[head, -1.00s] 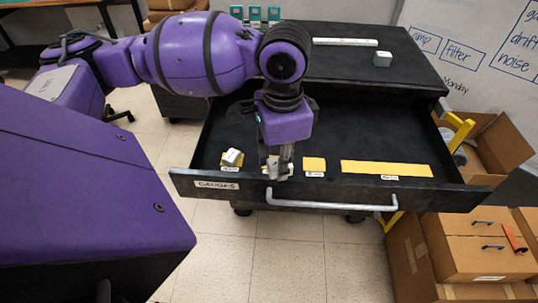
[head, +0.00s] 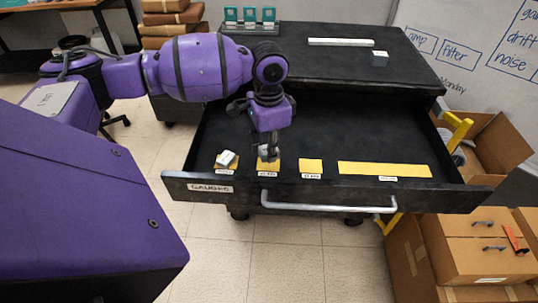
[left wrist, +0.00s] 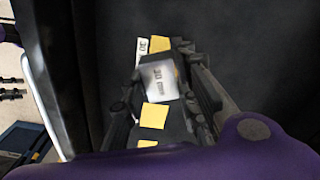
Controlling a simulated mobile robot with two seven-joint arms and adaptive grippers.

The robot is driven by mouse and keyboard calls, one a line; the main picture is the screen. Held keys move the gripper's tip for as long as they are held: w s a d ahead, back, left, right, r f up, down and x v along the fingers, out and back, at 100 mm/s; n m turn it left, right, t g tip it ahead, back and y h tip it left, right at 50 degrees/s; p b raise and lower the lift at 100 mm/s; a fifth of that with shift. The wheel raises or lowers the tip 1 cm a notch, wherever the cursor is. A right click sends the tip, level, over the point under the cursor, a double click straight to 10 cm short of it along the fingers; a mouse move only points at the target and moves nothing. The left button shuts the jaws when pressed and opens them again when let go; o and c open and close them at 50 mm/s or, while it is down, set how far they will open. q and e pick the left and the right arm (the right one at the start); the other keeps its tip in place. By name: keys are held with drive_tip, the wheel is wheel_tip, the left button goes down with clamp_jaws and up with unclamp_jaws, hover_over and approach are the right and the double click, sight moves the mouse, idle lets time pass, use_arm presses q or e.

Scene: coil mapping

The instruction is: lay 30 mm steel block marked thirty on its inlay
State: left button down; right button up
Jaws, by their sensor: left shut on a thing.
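My left gripper (head: 268,153) is inside the open drawer, over the second yellow inlay (head: 268,168) from the left. It is shut on the pale steel block (left wrist: 158,81), whose marked face shows "30" in the left wrist view. A yellow inlay (left wrist: 160,43) with a white label (left wrist: 141,50) shows just beyond the block, partly hidden by it. I cannot tell whether the block touches the inlay. My right gripper is not in view.
Another pale block (head: 227,157) sits tilted on the leftmost inlay. A bare square inlay (head: 311,166) and a long inlay (head: 385,169) lie to the right. The drawer front (head: 225,188) has a handle (head: 328,204). A bar (head: 341,42) and grey block (head: 379,59) lie on top.

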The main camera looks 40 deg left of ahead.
use_arm(q)
drive_tip(key=shift+w+a+f, duration=0.15)
drive_tip(key=shift+f, duration=0.05)
wheel_tip(320, 180, down, 4)
drive_tip(key=shift+w+a+r, duration=0.15)
drive_tip(key=shift+r, duration=0.05)
drive_tip(key=c, duration=1.4)
unclamp_jaws()
drive_tip(key=shift+f, duration=0.1)
wheel_tip(320, 180, up, 12)
drive_tip(key=shift+r, duration=0.2)
